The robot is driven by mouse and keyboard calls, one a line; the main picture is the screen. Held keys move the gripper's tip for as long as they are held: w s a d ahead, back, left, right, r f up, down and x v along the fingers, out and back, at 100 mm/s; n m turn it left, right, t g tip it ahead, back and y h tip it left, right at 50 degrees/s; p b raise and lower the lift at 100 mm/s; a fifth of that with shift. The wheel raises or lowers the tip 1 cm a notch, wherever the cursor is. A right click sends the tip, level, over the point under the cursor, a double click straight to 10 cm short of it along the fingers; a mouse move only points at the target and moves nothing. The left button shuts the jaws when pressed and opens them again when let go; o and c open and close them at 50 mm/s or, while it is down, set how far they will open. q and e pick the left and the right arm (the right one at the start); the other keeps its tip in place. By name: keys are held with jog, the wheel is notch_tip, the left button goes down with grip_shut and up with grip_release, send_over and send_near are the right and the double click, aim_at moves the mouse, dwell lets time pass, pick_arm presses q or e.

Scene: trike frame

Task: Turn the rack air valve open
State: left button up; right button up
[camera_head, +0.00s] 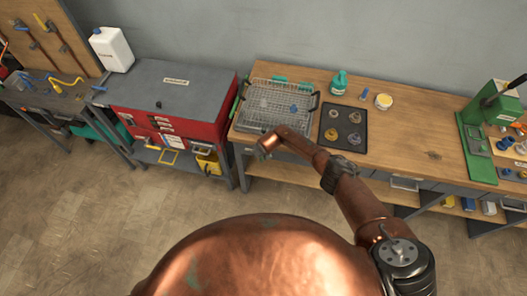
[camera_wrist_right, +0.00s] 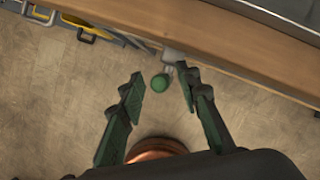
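In the right wrist view, a round green knob (camera_wrist_right: 160,82) shows beside a small grey fitting (camera_wrist_right: 173,56) near the wooden bench edge; I take it for the air valve's handle. My right gripper (camera_wrist_right: 159,78) is open, with its two dark green fingers spread to either side of the knob in the picture. I see no contact, and the depth between fingertips and knob is unclear. My left gripper is in neither view.
The wooden bench (camera_head: 402,133) carries a wire rack (camera_head: 277,104), a dark tray (camera_head: 343,127) with several round parts, and a green press (camera_head: 478,140). A red cabinet (camera_head: 170,100) with a yellow bin (camera_head: 208,163) stands left of it. The floor (camera_head: 110,235) in front is clear.

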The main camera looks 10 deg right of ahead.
jog(key=v, duration=1)
jog(key=shift+s+r, duration=0.25)
jog(key=shift+r, duration=0.1)
